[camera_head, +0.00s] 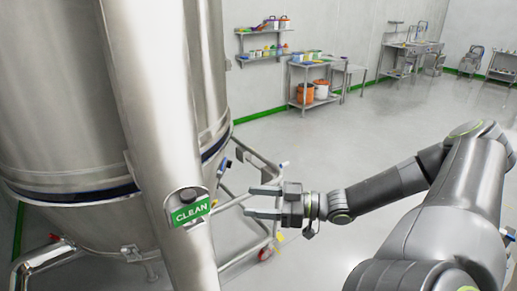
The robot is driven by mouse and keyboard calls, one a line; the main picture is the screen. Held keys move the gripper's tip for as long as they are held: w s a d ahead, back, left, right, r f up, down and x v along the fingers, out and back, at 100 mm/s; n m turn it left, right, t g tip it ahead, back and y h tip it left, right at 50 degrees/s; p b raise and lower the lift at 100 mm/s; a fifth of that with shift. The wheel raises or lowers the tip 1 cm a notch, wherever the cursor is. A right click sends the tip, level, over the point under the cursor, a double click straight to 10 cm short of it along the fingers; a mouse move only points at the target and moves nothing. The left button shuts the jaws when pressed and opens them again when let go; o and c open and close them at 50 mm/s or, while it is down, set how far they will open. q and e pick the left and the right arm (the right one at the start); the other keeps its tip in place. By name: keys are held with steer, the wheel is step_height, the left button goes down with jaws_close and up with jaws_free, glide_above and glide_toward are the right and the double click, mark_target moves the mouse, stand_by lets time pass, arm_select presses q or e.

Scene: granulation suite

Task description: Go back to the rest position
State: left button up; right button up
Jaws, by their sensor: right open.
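My right gripper (263,201) is open and empty, its two fingers pointing left. It is in the air just right of a green CLEAN sign (191,211). The sign is on a steel column (160,110) that stands in front of a large steel vessel (50,100). A gap shows between the fingertips and the sign. My right arm reaches in from the lower right of the view. My left gripper is not in view.
A wheeled tubular frame (262,239) stands behind and below the gripper. A steel table (311,66) with orange buckets and a wall shelf (264,54) are at the back. A sink bench (410,46) is farther right. The floor (380,130) between is clear.

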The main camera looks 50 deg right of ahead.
stand_by(0.4)
steer(key=s+d+f+m+h, duration=0.2)
steer(key=d+f+h, duration=0.5)
steer(key=d+f, duration=0.65)
steer(key=s+d+f+m+g+h, duration=0.25)
steer(key=s+d+f, duration=0.2)
steer(key=f, duration=0.55)
steer(key=s+d+f+m+g+h, duration=0.1)
steer(key=s+d+f+h, duration=0.3)
steer(key=f, duration=0.5)
steer(key=s+a+f+m+g, duration=0.1)
steer(key=s+a+f+g, duration=0.1)
steer(key=s+a+f, duration=0.35)
steer(key=s+a+f+g, duration=0.2)
steer(key=a+f, duration=0.1)
steer(key=f, duration=0.5)
steer(key=s+a+f+m+g, duration=0.1)
steer(key=s+a+f+g, duration=0.1)
steer(key=s+a+f, duration=0.35)
steer(key=s+a+f+g+y, duration=0.1)
steer(key=s+a+f+g, duration=0.1)
steer(key=a+f, duration=0.4)
steer(key=s+a+f+g+y, duration=0.2)
steer(key=s+a+f, duration=0.3)
steer(key=a, duration=0.8)
steer(key=shift+s+a+f, duration=0.2)
steer(key=shift+a+f, duration=0.2)
steer(key=shift+f, duration=0.2)
